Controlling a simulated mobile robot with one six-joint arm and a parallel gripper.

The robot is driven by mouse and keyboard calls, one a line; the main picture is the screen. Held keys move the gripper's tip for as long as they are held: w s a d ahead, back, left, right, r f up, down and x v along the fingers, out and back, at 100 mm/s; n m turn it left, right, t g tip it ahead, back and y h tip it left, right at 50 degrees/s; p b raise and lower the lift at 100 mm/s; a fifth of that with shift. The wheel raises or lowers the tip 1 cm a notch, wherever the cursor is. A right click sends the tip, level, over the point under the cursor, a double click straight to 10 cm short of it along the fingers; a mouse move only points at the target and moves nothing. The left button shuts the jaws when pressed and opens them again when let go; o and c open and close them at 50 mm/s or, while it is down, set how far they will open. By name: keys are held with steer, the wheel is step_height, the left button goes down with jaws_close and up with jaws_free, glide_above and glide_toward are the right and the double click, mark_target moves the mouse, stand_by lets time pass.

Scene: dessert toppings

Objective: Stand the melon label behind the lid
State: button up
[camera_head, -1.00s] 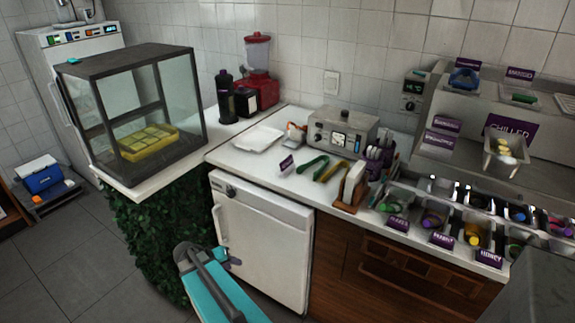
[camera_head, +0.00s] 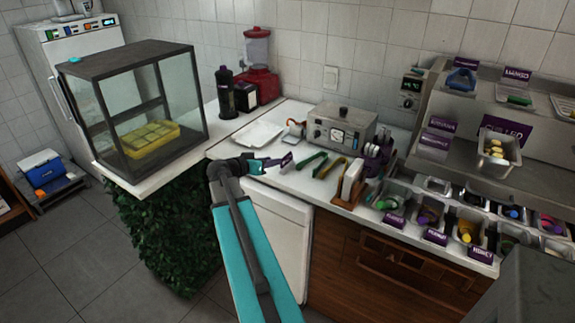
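A small purple label (camera_head: 287,161) stands tilted near the counter's front edge, left of the green tongs. It is the only loose label I see there, and its lettering is too small to read, so I cannot confirm it is the melon label. My gripper (camera_head: 276,163) is just left of it, its teal fingers pointing at it. I cannot tell whether they touch it or how far apart they are. On the upper right shelf, a blue piece (camera_head: 461,81) and a grey slotted piece (camera_head: 565,107) could each be the lid; I cannot tell which.
Green tongs (camera_head: 312,161), yellow tongs (camera_head: 331,168) and a wooden holder (camera_head: 347,195) lie right of the label. A white tray (camera_head: 257,135) and a grey appliance (camera_head: 341,130) stand behind. Topping bins with purple labels line the right counter. A glass case (camera_head: 180,95) stands left.

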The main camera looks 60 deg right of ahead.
steer(key=shift+d, duration=0.1)
steer(key=p, duration=0.2)
glide_toward(292, 156)
steer(key=d+f, duration=0.2)
steer(key=d, duration=0.1)
steer(key=shift+w+d, duration=0.1)
steer(key=shift+w, duration=0.05)
steer(key=shift+d+f+p, duration=0.35)
steer(key=shift+d+f, duration=0.05)
steer(key=shift+d, duration=0.2)
steer(key=shift+d, duration=0.1)
steer(key=shift+s+d+f+p, duration=0.1)
steer(key=shift+s+d+p, duration=0.05)
steer(key=shift+d+p, duration=0.45)
steer(key=shift+s+d+f+p, duration=0.1)
steer(key=shift+s+d+p, duration=0.05)
steer(key=shift+d+p, duration=0.4)
steer(key=shift+p+x, duration=0.5)
steer(key=shift+x, duration=0.9)
jaws_close()
